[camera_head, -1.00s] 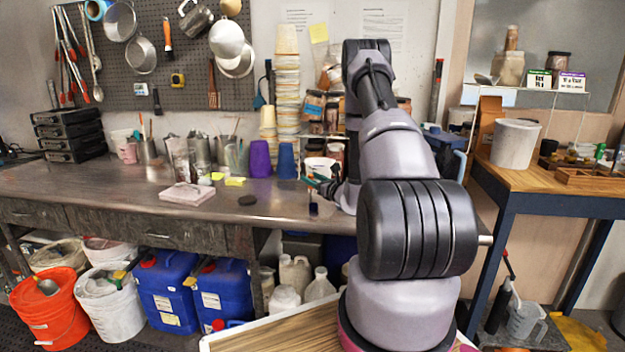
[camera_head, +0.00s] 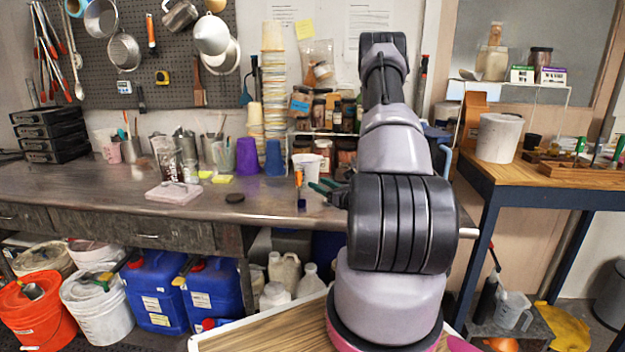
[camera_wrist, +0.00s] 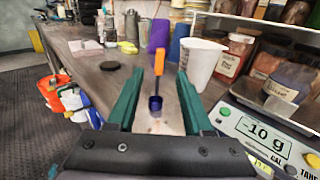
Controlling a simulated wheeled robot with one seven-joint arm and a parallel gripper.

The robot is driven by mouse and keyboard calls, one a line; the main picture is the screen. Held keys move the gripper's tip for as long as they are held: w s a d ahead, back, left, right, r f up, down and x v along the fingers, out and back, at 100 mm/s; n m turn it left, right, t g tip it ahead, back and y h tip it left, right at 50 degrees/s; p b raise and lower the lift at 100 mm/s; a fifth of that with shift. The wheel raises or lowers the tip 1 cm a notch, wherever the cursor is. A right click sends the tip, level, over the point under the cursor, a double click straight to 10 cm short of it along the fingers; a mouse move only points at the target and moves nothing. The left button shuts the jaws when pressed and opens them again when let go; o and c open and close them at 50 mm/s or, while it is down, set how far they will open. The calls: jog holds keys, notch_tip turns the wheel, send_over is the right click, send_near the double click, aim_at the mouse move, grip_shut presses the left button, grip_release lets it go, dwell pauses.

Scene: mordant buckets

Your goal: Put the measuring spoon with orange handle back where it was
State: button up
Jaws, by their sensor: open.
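The measuring spoon (camera_head: 299,181) has an orange handle and a dark blue bowl, and stands upright on the metal bench near its front edge. In the wrist view the spoon (camera_wrist: 158,64) shows beyond and between my two teal fingers, its bowl low on the bench. My gripper (camera_wrist: 160,82) is open and empty, with a gap on each side of the spoon. In the head view my gripper (camera_head: 324,189) is just right of the spoon. Whether the bowl rests flat on the bench is too small to tell.
A white cup (camera_wrist: 200,62) stands close to the right finger. A scale (camera_wrist: 268,140) reading -10 g is at the right. Jars (camera_wrist: 270,60) stand on a rack behind. A dark disc (camera_head: 235,197) and pink block (camera_head: 173,193) lie left; bench between is clear.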

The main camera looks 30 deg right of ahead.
jog(key=a+r+n+g+y, duration=0.3)
jog(key=a+r+n+y, duration=0.45)
jog(key=a+r, duration=0.35)
jog(key=s+a+r+n+g+y, duration=0.3)
jog(key=s+a+r+n+g, duration=0.75)
jog(key=a, duration=0.25)
jog(key=s+r+n+h, duration=0.2)
jog(key=s+n+h, duration=0.25)
jog(key=s, duration=0.25)
jog(key=s+r+n+h, duration=0.3)
jog(key=s+n+h, duration=0.1)
jog(key=s+n, duration=0.15)
jog(key=s+d+r+n+t+h, duration=0.1)
jog(key=s+d+r+t+h, duration=0.2)
jog(key=r, duration=0.2)
jog(key=shift+d+r+n, duration=0.15)
jog(key=shift+d+n, duration=0.15)
jog(key=shift+d, duration=0.1)
